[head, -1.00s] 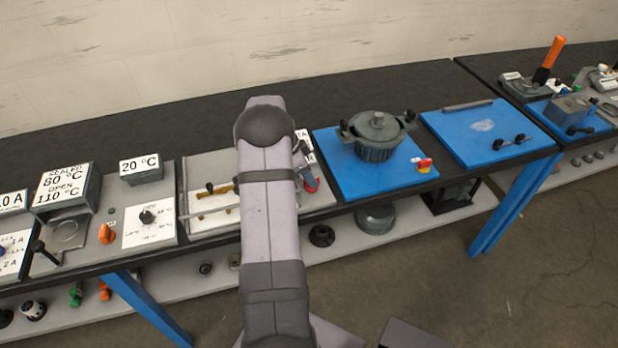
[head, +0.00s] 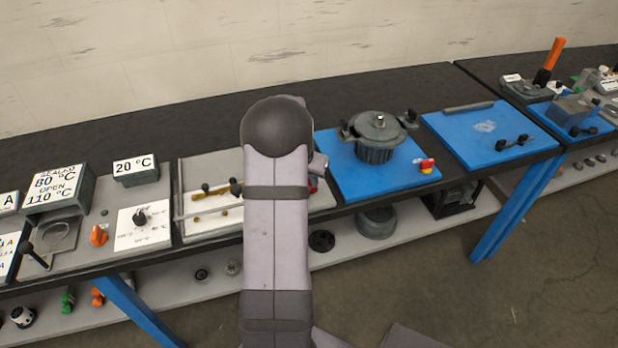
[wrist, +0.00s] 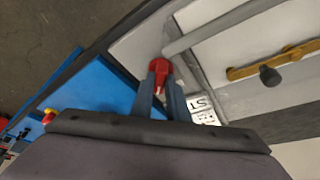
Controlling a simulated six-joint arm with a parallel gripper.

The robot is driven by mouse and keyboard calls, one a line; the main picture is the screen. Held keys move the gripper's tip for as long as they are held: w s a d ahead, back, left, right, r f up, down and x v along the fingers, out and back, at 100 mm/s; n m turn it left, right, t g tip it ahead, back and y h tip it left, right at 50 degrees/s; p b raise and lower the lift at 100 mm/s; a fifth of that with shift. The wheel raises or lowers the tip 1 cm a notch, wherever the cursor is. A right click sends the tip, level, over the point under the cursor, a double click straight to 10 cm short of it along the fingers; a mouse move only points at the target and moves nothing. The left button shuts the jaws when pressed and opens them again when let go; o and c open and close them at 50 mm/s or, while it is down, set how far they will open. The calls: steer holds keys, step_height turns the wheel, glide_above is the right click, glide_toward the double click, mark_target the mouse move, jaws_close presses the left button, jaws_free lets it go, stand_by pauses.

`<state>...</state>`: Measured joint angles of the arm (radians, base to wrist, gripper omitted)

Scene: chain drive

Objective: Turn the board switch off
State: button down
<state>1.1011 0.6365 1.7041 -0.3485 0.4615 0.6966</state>
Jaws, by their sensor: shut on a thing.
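The red board switch (wrist: 160,68) is a rotary knob at the edge of a light grey board (wrist: 130,50). In the wrist view my gripper (wrist: 160,82) has its two grey fingers on either side of the knob, shut on it. A white mark shows on the knob between the fingers. In the head view only a sliver of red switch (head: 313,185) shows beside my arm, which hides most of it and the gripper.
A yellow-brown link with a dark knob (wrist: 270,75) and a grey bar lie on the same board. A blue board with a metal pot (head: 377,140) and a small red-yellow switch (head: 427,166) stands to the right. A heater panel with a dial (head: 140,217) is to the left.

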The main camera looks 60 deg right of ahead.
steer(key=shift+s+d+r+n+t+p, duration=0.1)
steer(key=shift+r+n+t+p, duration=0.1)
steer(key=shift+n+t+p, duration=0.55)
steer(key=n, duration=0.2)
steer(key=shift+f+n, duration=0.15)
steer(key=shift+n, duration=0.2)
steer(key=n+b, duration=0.1)
steer(key=n+t+y+b, duration=0.1)
steer(key=b, duration=0.1)
steer(key=shift+s+d+f+n, duration=0.1)
steer(key=shift+f+n, duration=0.1)
steer(key=shift+n, duration=0.2)
steer(key=shift+r+n+t+b, duration=0.1)
steer(key=shift+n+t+b, duration=0.15)
steer(key=shift+n+b, duration=0.5)
steer(key=shift+r, duration=0.15)
steer(key=c, duration=1.7)
jaws_free()
steer(key=shift+b, duration=0.3)
steer(key=shift+b+v, duration=0.9)
steer(key=shift+v, duration=2.75)
